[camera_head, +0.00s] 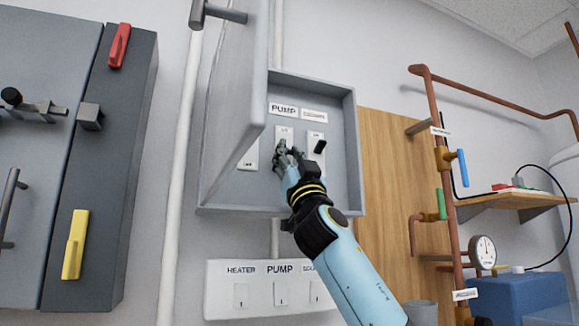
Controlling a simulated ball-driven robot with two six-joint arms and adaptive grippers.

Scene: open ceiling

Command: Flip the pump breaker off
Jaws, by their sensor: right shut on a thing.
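The grey breaker box (349,130) hangs on the wall with its door (236,90) swung open to the left. Inside, the pump breaker (285,131) is a white plate below the PUMP label (283,110). My right gripper (284,148) is in front of this plate, shut on the pump breaker's lever; its fingers hide the lever, so its position cannot be told. A third white plate (249,155) is partly hidden by the door. My left gripper is not in view.
A white switch panel (225,290) labelled HEATER and PUMP is below the box. A grey cabinet (140,120) with red and yellow handles stands left. Copper pipes (432,110) with valves, a gauge (483,252) and a shelf (515,205) are at right.

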